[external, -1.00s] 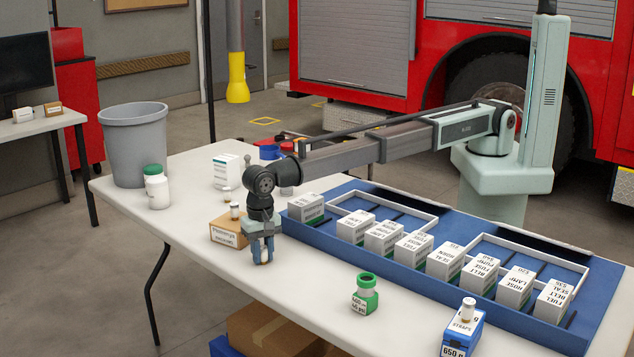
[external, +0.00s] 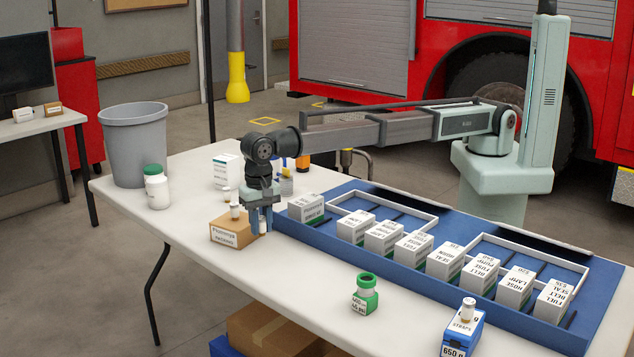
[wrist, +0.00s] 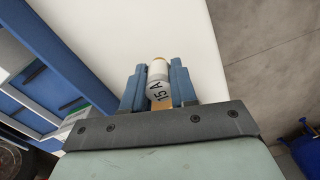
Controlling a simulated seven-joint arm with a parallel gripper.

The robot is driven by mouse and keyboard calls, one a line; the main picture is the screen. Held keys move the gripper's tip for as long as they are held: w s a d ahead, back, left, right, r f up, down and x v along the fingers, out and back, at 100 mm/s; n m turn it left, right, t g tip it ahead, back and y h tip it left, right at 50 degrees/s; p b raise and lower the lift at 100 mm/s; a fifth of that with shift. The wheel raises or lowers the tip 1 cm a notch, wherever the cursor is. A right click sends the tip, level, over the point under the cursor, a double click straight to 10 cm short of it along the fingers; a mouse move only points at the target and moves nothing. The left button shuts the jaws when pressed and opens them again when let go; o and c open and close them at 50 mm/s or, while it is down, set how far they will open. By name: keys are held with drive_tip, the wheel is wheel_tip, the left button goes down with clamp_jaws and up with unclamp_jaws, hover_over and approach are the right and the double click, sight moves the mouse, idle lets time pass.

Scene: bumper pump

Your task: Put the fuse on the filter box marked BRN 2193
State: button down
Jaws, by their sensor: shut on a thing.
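My gripper (external: 262,222) is above the table, beside the right end of a small brown box (external: 232,234). In the wrist view my gripper (wrist: 158,88) is shut on the fuse (wrist: 158,82), a small white cylinder with gold-coloured ends, marked 15 A. The brown box has a white label with print too small to read surely. I cannot read BRN 2193 on any box; the pictures do not show surely which is the filter box.
A blue tray (external: 600,325) with several white boxes fills the table's right side. A white bottle (external: 157,187) and grey bin (external: 135,145) are at the left.

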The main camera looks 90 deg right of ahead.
drive_tip(key=shift+r, duration=0.65)
drive_tip(key=shift+w+d+r, duration=0.2)
drive_tip(key=shift+w+d, duration=0.05)
drive_tip(key=shift+d, duration=0.1)
drive_tip(key=w+d+r, duration=0.3)
drive_tip(key=w+d, duration=0.3)
drive_tip(key=d, duration=0.6)
drive_tip(key=w+d+r, duration=0.2)
drive_tip(key=w+d, duration=0.3)
drive_tip(key=d, duration=0.6)
wheel_tip(320, 180, up, 6)
hover_over(225, 157)
drive_tip(key=shift+d+f, duration=0.15)
drive_tip(key=shift+f, duration=4.55)
drive_tip(key=shift+f, duration=0.1)
drive_tip(key=c, duration=0.9)
unclamp_jaws()
